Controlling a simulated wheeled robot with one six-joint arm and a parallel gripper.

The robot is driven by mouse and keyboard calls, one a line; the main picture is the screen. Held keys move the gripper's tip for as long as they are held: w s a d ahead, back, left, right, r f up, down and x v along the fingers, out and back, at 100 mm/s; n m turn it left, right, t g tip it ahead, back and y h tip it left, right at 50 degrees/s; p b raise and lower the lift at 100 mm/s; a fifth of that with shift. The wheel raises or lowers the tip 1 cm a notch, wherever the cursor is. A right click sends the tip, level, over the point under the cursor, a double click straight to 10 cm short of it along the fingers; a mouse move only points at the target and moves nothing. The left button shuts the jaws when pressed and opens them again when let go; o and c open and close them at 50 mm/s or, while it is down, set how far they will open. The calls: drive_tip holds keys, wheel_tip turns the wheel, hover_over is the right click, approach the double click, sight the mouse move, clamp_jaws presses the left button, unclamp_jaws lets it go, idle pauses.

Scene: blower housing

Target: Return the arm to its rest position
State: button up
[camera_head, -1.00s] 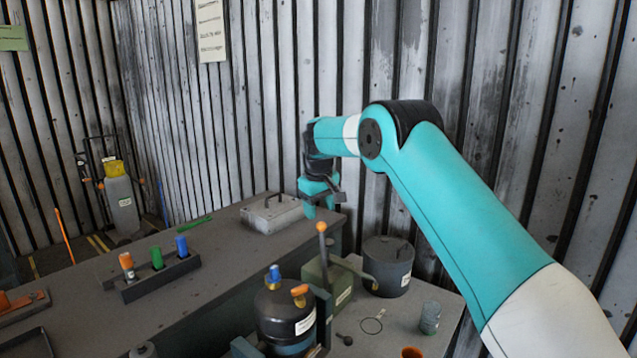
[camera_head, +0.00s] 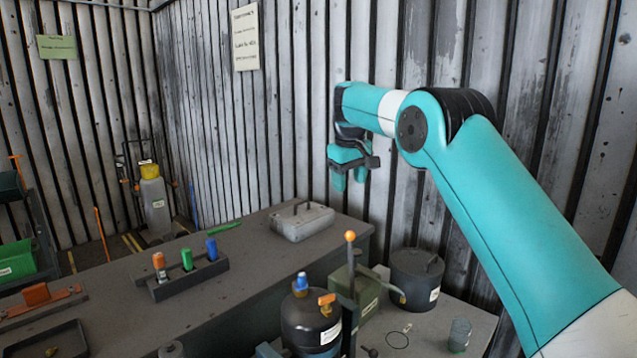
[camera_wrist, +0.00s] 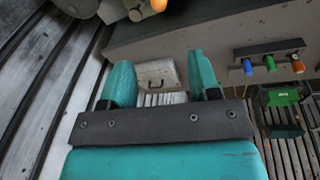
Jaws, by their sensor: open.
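My gripper (camera_head: 348,180) hangs at the end of my teal arm, in the air above the right end of the long bench, close to the corrugated wall. In the wrist view, its two teal fingers (camera_wrist: 161,82) are apart with nothing held between them. A pale grey case with a handle (camera_head: 302,221) lies on the bench below and to the left of my gripper in the head view. The case also shows between and beyond the fingers in the wrist view (camera_wrist: 155,72).
A rack (camera_head: 184,278) with orange, green and blue items stands on the bench (camera_head: 225,310). A dark vessel (camera_head: 311,322), a green box with an orange-knobbed lever (camera_head: 350,236) and a lidded pot (camera_head: 416,278) stand in front. The corrugated wall (camera_head: 300,100) is behind my arm.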

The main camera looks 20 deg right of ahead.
drive_tip(key=s+a+r+n+y, duration=0.1)
drive_tip(key=s+a+n, duration=0.2)
drive_tip(key=s+a, duration=0.95)
drive_tip(key=s+a+f+y, duration=0.1)
drive_tip(key=s+a+f, duration=0.1)
drive_tip(key=s, duration=0.8)
drive_tip(key=s+a+f+n+g+y+b, duration=0.1)
drive_tip(key=s+a+f+y, duration=0.1)
drive_tip(key=s, duration=0.9)
drive_tip(key=s+a+f+y, duration=0.1)
drive_tip(key=s+a, duration=0.3)
drive_tip(key=s, duration=0.6)
drive_tip(key=shift+s+f+n+g+b, duration=0.15)
drive_tip(key=shift+f+n+g+b, duration=0.25)
drive_tip(key=shift+f, duration=0.35)
